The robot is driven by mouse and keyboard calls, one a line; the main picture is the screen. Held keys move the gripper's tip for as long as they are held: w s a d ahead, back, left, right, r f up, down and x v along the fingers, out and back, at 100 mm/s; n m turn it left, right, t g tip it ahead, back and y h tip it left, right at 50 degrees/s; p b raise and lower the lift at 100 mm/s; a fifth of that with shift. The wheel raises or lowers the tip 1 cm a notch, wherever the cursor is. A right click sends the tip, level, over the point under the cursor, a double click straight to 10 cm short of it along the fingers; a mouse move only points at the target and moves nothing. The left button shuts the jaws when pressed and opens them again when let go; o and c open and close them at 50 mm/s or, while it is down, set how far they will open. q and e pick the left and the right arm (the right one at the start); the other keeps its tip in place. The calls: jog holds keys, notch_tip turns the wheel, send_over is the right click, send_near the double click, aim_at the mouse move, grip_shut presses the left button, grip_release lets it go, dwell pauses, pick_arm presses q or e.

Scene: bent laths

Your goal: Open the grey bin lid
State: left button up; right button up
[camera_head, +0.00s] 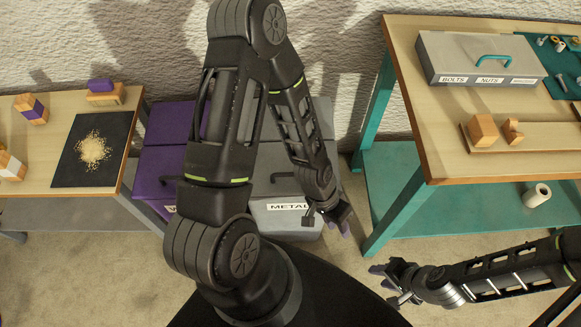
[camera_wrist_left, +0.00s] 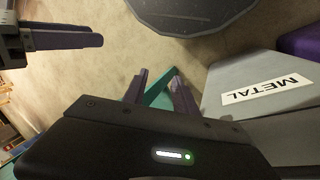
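The grey bin (camera_head: 262,219) stands on the floor between the two tables, with a METAL label on its front. Its grey lid (camera_head: 262,187) lies flat and looks closed, with a dark handle (camera_head: 286,177) on top. My left arm hides part of it. My left gripper (camera_head: 336,222) is right of the bin's front, apart from the handle. In the left wrist view its fingers (camera_wrist_left: 162,88) are spread and empty, with the METAL side of the bin (camera_wrist_left: 265,90) to their right. My right gripper (camera_head: 388,284) is open and empty, low over the floor; it also shows in the left wrist view (camera_wrist_left: 95,40).
A purple bin (camera_head: 150,165) adjoins the grey bin on the left. A left table (camera_head: 50,120) holds a dark mat and blocks. A teal-legged table (camera_head: 400,165) at right carries a grey toolbox (camera_head: 470,62) and blocks; a white roll (camera_head: 537,195) lies on its lower shelf.

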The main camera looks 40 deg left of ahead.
pick_arm(q)
jog(key=w+a+r+m, duration=0.4)
jog(key=w+a, duration=0.2)
jog(key=a, duration=0.2)
notch_tip(320, 180, up, 8)
jog(key=f+m+g+y+b, duration=0.1)
jog(key=m+g+y+b, duration=0.15)
jog(key=m, duration=0.25)
send_over(290, 168)
jog(key=s+d, duration=0.1)
jog(key=s, duration=0.1)
jog(key=shift+w+d+r+t+y+p, duration=0.15)
jog(key=shift+r+t+y+p, duration=0.1)
jog(key=shift+p, duration=0.2)
jog(key=shift+s+d+f, duration=0.15)
jog(key=shift+s+f, duration=0.05)
jog(key=shift+f, duration=1.1)
jog(key=shift+s+d+f, duration=0.2)
jog(key=shift+s+f, duration=0.05)
jog(key=shift+f, duration=1.05)
jog(key=shift+s+d+f, duration=0.15)
jog(key=shift+s+f, duration=0.05)
jog(key=shift+f, duration=1.1)
jog(key=shift+c, duration=0.2)
grip_shut()
